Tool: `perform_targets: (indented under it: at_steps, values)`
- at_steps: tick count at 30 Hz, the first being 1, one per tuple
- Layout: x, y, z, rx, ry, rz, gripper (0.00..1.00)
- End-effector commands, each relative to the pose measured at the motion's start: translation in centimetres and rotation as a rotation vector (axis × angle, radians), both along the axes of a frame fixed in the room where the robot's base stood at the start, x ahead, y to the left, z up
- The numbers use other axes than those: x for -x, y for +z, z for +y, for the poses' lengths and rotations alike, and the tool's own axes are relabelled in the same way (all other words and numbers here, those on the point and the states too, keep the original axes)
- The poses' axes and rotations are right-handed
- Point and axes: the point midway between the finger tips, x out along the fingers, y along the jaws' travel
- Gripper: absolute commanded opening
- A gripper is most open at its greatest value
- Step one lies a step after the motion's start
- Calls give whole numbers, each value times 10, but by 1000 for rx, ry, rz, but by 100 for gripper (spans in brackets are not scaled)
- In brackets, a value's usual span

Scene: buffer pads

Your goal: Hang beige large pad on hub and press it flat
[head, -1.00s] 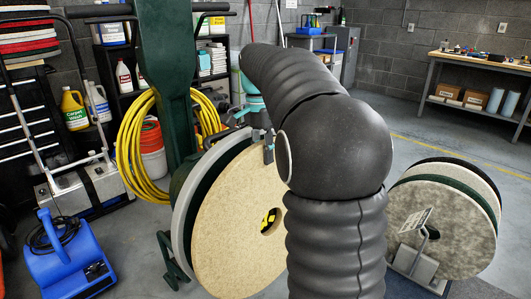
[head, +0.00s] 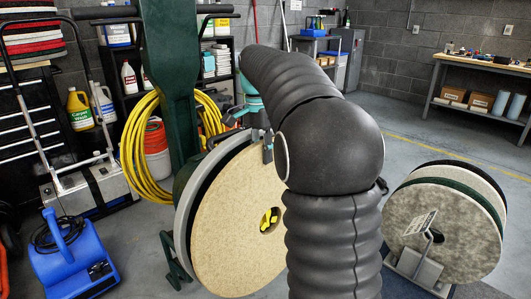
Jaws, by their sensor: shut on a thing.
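The beige large pad (head: 228,225) is a thick round disc with a centre hole, standing nearly upright in front of the dark green floor machine (head: 167,80). A grey disc (head: 184,215) and a dark layer show behind its left edge. Part of the yellow hub (head: 266,222) shows through the hole; I cannot tell whether the pad rests on it. My gripper (head: 268,150) is shut on the pad's top rim. My black-sleeved arm hides the pad's right edge.
A stand with several round pads (head: 450,235) is at the right. A blue blower (head: 75,255) sits at the lower left. A yellow hose coil (head: 150,150) hangs behind the machine. A workbench (head: 480,85) is at the back right, with clear floor before it.

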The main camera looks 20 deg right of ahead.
Motion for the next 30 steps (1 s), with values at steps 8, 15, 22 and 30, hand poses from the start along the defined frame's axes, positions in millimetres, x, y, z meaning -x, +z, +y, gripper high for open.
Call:
perform_targets:
  at_steps: [8, 15, 22, 30]
  values:
    - [-2, 0, 0, -1, 0, -5, 0]
    - [-3, 0, 1, 0, 0, -3, 0]
    - [-7, 0, 2, 0, 0, -3, 0]
    - [-11, -1, 4, 0, 1, -3, 0]
